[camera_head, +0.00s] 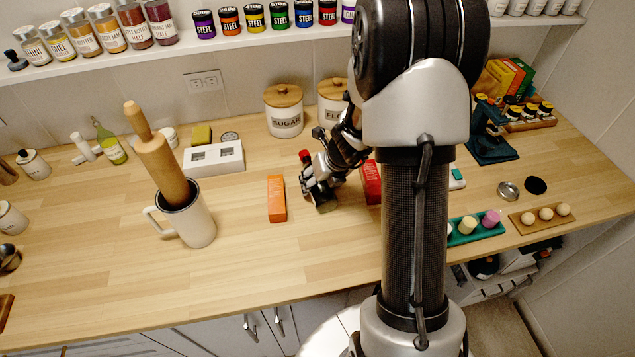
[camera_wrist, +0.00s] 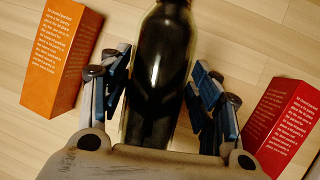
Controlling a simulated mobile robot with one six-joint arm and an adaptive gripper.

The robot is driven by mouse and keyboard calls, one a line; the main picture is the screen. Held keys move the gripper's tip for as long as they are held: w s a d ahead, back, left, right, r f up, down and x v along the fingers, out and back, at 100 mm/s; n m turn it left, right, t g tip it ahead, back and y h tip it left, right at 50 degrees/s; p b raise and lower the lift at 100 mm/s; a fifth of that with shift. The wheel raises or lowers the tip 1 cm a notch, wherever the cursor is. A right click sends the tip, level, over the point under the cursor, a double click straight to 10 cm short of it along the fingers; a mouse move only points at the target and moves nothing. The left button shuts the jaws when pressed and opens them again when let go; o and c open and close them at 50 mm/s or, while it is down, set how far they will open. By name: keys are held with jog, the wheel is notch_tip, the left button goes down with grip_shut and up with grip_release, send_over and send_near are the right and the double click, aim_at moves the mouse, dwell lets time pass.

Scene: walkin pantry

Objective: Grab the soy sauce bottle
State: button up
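The soy sauce bottle (camera_wrist: 160,65) is dark and glossy and stands between my gripper's two fingers in the wrist view. In the head view its red cap (camera_head: 305,155) shows just left of my gripper (camera_head: 322,188), and most of its body is hidden. In the wrist view my gripper (camera_wrist: 160,95) is open around the bottle, with blue-padded fingers on both sides. A narrow gap shows between the bottle and the finger pads near the tips. Contact lower down is hard to tell.
An orange box (camera_head: 276,199) stands left of the bottle and a red box (camera_head: 371,183) stands to its right, both close to my fingers. A white mug (camera_head: 196,226) holding a rolling pin is further left. Sugar (camera_head: 284,113) and flour canisters stand behind. The front counter is clear.

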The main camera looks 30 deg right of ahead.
jog(key=shift+s+a+f, duration=0.15)
jog(key=shift+a+f, duration=0.05)
grip_shut()
dwell(0.3)
